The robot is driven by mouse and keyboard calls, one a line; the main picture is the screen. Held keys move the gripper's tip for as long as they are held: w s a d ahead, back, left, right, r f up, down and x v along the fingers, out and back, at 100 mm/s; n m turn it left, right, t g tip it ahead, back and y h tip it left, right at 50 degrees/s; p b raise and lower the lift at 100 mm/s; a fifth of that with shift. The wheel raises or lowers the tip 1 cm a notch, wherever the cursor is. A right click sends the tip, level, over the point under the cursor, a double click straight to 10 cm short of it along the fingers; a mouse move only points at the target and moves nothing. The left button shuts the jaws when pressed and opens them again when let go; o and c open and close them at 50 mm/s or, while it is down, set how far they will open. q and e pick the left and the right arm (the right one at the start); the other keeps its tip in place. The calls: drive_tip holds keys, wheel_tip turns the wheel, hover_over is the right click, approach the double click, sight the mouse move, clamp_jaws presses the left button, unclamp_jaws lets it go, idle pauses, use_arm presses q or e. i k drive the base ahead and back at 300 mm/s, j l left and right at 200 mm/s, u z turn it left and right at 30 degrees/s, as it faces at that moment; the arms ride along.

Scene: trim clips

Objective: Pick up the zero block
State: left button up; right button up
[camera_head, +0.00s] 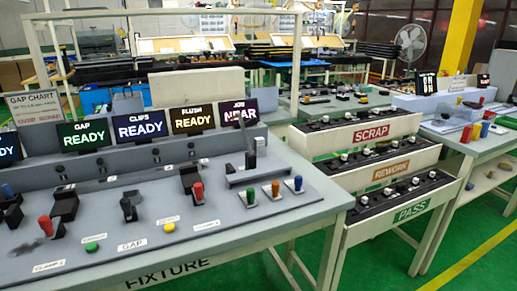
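I cannot single out the zero block for certain in the head view. The grey fixture table (235,215) fills the left and front, with small stations on its top. A short black block-like piece (128,208) stands upright in the middle of the top. Black fixtures with red-topped handles stand at the left (46,226) and to its right (198,192). Three pegs with green (250,195), orange (276,189) and blue (298,183) tops stand in a row near the right edge. Neither of my grippers is in view.
Small displays (140,126) line the table's back. Green (91,247) and yellow (169,227) buttons sit near its front. Tiered racks marked SCRAP (371,133), REWORK (391,170) and PASS (411,211) stand to the right. A second table (478,143) is beyond. Green floor is clear front right.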

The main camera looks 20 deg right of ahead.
sight(260, 142)
drive_tip(key=z, duration=1)
